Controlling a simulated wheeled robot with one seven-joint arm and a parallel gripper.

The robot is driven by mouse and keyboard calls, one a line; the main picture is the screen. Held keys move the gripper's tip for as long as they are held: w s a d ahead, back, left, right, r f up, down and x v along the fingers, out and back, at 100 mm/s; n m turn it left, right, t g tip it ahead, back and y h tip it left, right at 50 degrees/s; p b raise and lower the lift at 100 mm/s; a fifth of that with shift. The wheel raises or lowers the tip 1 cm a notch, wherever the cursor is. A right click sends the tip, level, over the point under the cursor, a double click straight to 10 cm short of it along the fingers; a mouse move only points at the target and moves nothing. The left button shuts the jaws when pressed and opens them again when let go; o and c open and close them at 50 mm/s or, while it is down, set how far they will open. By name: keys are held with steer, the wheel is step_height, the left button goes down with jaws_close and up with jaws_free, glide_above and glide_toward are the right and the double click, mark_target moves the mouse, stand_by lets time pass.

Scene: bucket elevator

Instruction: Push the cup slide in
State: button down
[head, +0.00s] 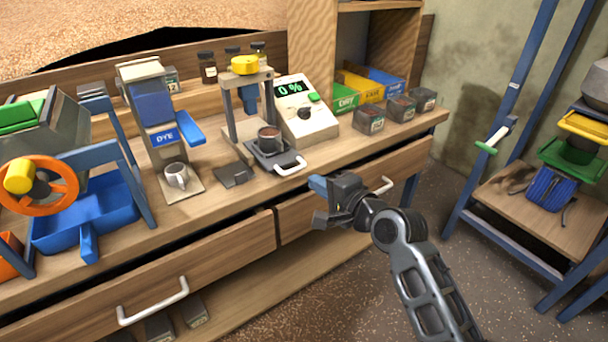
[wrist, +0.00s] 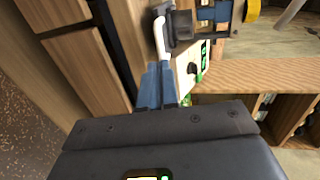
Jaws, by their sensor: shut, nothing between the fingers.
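The cup slide (head: 268,158) is a dark plate with a white handle (head: 291,166) on its front. It sticks out toward the bench's front edge from under the press stand (head: 230,128). A dark cup (head: 269,137) with brown contents stands on it. My gripper (head: 318,186) is shut and empty, in front of the bench edge, a little right of and nearer than the handle, apart from it. In the wrist view the blue fingertips (wrist: 155,82) lie together, close to the white handle (wrist: 160,32) in the picture. The gap between them is hard to judge there.
A meter box (head: 303,112) reading 0 % stands right of the press. A dark scoop-like piece (head: 236,176) and a grey mug (head: 177,176) sit to the left. Drawer handles (head: 384,186) project from the bench front. Open floor lies right of my arm.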

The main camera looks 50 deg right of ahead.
glide_toward(279, 152)
step_height(279, 152, down, 2)
steer(key=s, duration=0.2)
steer(key=shift+w+a+f, duration=0.1)
steer(key=shift+w+a, duration=0.15)
steer(key=shift+a, duration=0.1)
steer(key=x, duration=0.3)
steer(key=r+x, duration=0.1)
steer(key=x, duration=0.2)
steer(key=r+p+x, duration=0.1)
steer(key=x, duration=0.3)
steer(key=shift+w+d+r, duration=0.15)
steer(key=shift+w, duration=0.05)
steer(key=shift+w+d, duration=0.1)
steer(key=shift+w, duration=0.25)
steer(key=shift+w+r, duration=0.1)
steer(key=shift+r, duration=0.05)
steer(key=shift+r, duration=0.1)
